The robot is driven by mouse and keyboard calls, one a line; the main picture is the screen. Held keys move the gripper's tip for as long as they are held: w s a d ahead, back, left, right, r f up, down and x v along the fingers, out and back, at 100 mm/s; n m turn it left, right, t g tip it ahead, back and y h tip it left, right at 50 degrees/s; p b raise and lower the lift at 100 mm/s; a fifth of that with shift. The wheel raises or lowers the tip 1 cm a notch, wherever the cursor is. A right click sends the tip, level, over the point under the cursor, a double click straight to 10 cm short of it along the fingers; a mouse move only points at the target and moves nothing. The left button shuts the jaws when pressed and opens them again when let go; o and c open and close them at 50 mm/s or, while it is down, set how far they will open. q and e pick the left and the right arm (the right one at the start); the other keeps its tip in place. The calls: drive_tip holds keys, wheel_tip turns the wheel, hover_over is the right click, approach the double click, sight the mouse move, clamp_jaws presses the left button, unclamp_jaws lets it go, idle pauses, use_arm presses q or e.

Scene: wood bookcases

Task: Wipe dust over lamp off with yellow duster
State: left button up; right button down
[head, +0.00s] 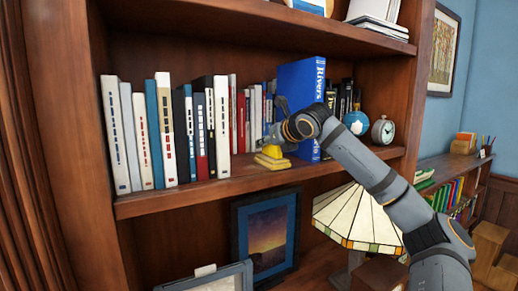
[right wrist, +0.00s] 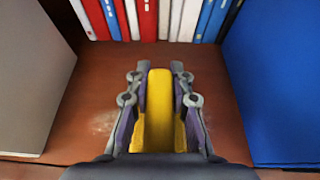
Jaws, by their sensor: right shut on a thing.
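The yellow duster (head: 272,160) is at the front of the middle shelf (head: 215,190), left of the large blue book. My right gripper (head: 268,143) is shut on it from above. In the right wrist view the yellow duster (right wrist: 159,110) sits between the fingers of my right gripper (right wrist: 160,85), its lower part hidden. A faint pale dust patch (right wrist: 103,122) lies on the shelf board left of the fingers. The lamp (head: 358,216) has a cream stained-glass shade and stands below this shelf, right of the duster. My left gripper is not in view.
Upright books (head: 165,130) line the shelf to the left. The blue book (head: 300,95) stands close on the right, with a round clock (head: 383,130) beyond. A framed picture (head: 266,238) stands below. Shelf board around the gripper is bare.

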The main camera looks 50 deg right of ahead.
drive_tip(key=shift+s+d, duration=0.15)
drive_tip(key=shift+d, duration=0.25)
